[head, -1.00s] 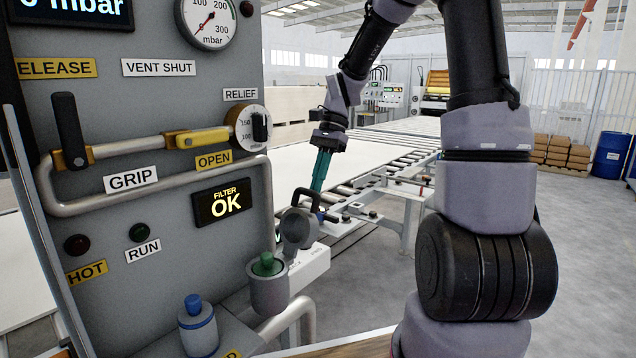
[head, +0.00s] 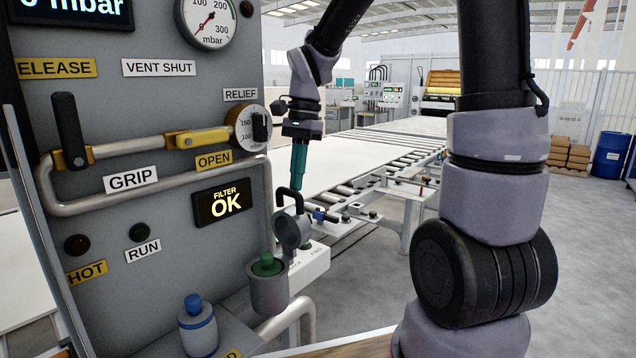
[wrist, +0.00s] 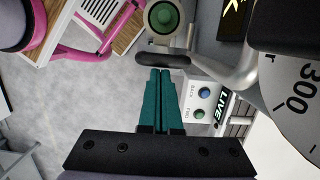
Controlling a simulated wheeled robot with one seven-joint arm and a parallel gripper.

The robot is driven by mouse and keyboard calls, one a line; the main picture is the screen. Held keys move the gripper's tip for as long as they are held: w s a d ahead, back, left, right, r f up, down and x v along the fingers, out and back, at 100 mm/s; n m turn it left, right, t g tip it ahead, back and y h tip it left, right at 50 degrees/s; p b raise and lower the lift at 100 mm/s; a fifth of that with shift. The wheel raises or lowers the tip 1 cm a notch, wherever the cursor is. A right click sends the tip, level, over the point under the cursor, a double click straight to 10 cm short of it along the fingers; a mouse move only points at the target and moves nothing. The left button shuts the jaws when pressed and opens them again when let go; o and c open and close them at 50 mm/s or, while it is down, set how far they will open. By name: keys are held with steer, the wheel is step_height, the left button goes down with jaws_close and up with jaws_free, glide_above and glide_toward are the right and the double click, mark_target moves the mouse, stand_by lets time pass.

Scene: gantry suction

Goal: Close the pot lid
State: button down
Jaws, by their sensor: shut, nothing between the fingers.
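The grey pot (head: 268,292) is mounted at the lower right of the panel, with a green-topped piece (head: 267,265) inside. Its round lid (head: 292,234) stands raised, hinged at the pot's right side, with a dark bar handle (head: 290,197) on it. In the wrist view the pot's green inside (wrist: 163,17) shows at the top, with the dark handle (wrist: 163,61) below it. My gripper (head: 298,178) has teal fingers pointing down, beside the lid handle. In the wrist view the fingertips (wrist: 160,72) lie together, close to the handle; I cannot tell if they touch it.
A blue-capped bottle (head: 197,325) stands left of the pot. A grey pipe (head: 285,322) curves below the pot. A white button box (head: 310,266) is just right of it. The valve panel (head: 120,200) fills the left; a roller conveyor (head: 375,190) lies behind.

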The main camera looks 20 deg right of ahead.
steer(key=shift+s+a+r, duration=0.1)
steer(key=shift+s+a, duration=0.5)
steer(key=shift+a, duration=0.2)
steer(key=shift+s+a+r, duration=0.1)
steer(key=shift+s+a, duration=0.45)
steer(key=shift+a, duration=0.25)
